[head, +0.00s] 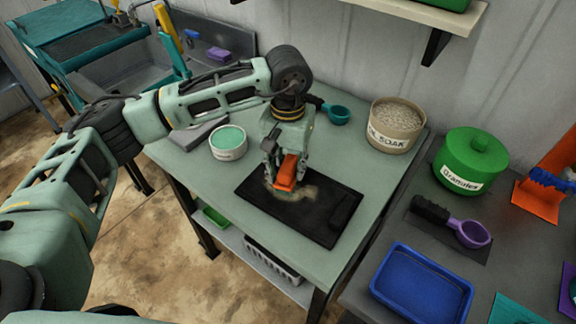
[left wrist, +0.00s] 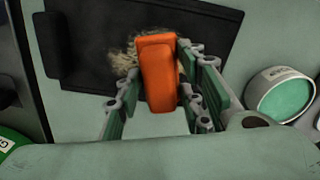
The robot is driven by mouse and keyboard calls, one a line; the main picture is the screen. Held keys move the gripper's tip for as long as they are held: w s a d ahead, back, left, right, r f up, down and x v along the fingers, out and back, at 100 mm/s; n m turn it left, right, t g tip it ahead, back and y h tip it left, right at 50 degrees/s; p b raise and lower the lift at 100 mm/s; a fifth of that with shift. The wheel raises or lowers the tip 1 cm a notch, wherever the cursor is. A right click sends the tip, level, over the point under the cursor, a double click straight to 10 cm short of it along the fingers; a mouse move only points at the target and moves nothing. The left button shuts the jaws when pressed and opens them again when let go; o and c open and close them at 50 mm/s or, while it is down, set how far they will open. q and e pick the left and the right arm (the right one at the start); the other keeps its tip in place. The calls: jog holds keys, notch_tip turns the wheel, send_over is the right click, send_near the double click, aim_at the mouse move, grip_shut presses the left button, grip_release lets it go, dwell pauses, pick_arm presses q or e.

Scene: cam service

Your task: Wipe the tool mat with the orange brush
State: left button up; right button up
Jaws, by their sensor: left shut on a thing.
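The black tool mat (head: 325,220) lies on the green-grey table. A pale, sandy smear (head: 293,205) covers part of its left side. My left gripper (head: 285,178) is over that side of the mat, shut on the orange brush (head: 287,172). The brush also shows between the fingers in the left wrist view (left wrist: 158,72), with the mat (left wrist: 90,50) and part of the smear behind it. The underside of the brush is hidden, so I cannot tell whether it touches the mat. My right gripper is not in view.
A tub with green contents (head: 228,143) stands left of the mat. A tub of grey granules (head: 395,125) and a teal scoop (head: 336,114) are at the back. A second table at right holds a green canister (head: 470,160), a purple scoop (head: 470,234) and a blue tray (head: 422,285).

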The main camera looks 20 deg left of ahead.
pick_arm(q)
jog(key=shift+a, duration=0.15)
jog(key=a+b, duration=0.1)
jog(key=a, duration=0.1)
jog(key=w+a+b, duration=0.1)
jog(key=a, duration=0.1)
jog(key=shift+w+a+f, duration=0.1)
jog(key=shift+w+a, duration=0.05)
jog(key=shift+a, duration=0.2)
jog(key=shift+w+a+b, duration=0.15)
jog(key=shift+a+b, duration=0.15)
jog(key=shift+a, duration=0.35)
jog(key=shift+w+a+b, duration=0.15)
jog(key=shift+a+b, duration=0.1)
jog(key=shift+a, duration=0.4)
jog(key=shift+f+b, duration=0.8)
jog(key=shift+f, duration=0.05)
dwell(0.7)
jog(key=shift+d, duration=0.1)
jog(key=shift+s+d, duration=0.25)
jog(key=shift+d, duration=0.65)
jog(key=shift+s+d, duration=0.3)
jog(key=shift+d, duration=0.6)
jog(key=shift+s+d, duration=0.25)
jog(key=shift+d, duration=0.65)
